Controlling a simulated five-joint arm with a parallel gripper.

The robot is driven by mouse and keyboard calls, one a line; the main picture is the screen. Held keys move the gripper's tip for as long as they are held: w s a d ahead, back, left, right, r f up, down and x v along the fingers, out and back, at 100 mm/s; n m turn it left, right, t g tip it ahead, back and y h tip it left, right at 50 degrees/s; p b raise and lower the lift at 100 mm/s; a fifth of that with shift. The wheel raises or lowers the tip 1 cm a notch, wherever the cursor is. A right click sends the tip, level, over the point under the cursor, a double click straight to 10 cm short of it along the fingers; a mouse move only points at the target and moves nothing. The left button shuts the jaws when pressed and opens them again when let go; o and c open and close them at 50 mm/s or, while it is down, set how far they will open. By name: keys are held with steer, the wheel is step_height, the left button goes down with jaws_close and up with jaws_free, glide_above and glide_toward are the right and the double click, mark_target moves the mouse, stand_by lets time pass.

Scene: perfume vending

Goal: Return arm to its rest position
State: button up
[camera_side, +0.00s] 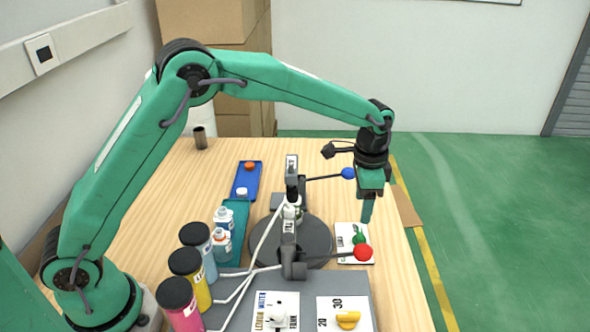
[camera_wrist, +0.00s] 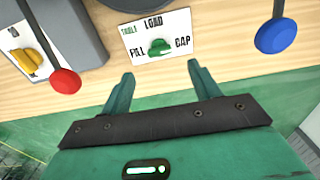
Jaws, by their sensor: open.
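My gripper (camera_side: 367,212) hangs pointing down at the right side of the wooden table, above and near a white dial card (camera_side: 345,232) with a green knob (camera_side: 358,238). In the wrist view my gripper (camera_wrist: 162,80) has its two green fingers apart with nothing between them. Ahead of the fingertips is the card (camera_wrist: 140,45), marked LOAD, FILL and CAP, with its green knob (camera_wrist: 159,47). The fingers look apart from the knob. My arm is stretched out over the table.
A red-ball lever (camera_side: 363,252) and a blue-ball lever (camera_side: 348,173) stick out near my gripper. A grey round turntable (camera_side: 318,243) is left of it. Bottles stand in a teal tray (camera_side: 237,247). Pink, yellow and blue jars (camera_side: 180,305) stand at front left. Beyond the table's right edge is green floor.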

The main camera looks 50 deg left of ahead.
steer(key=s+a+r+n+t, duration=0.2)
steer(key=s+a+r+n, duration=0.2)
steer(key=s+a+r, duration=0.75)
steer(key=s+a+r+n+t, duration=0.1)
steer(key=s+a+n, duration=0.1)
steer(key=s, duration=0.7)
steer(key=s+a+r+n+t, duration=0.1)
steer(key=s+a+n+t, duration=0.1)
steer(key=s, duration=0.7)
steer(key=shift+a+r+n, duration=0.25)
steer(key=shift+a+n, duration=0.25)
steer(key=shift+a, duration=0.35)
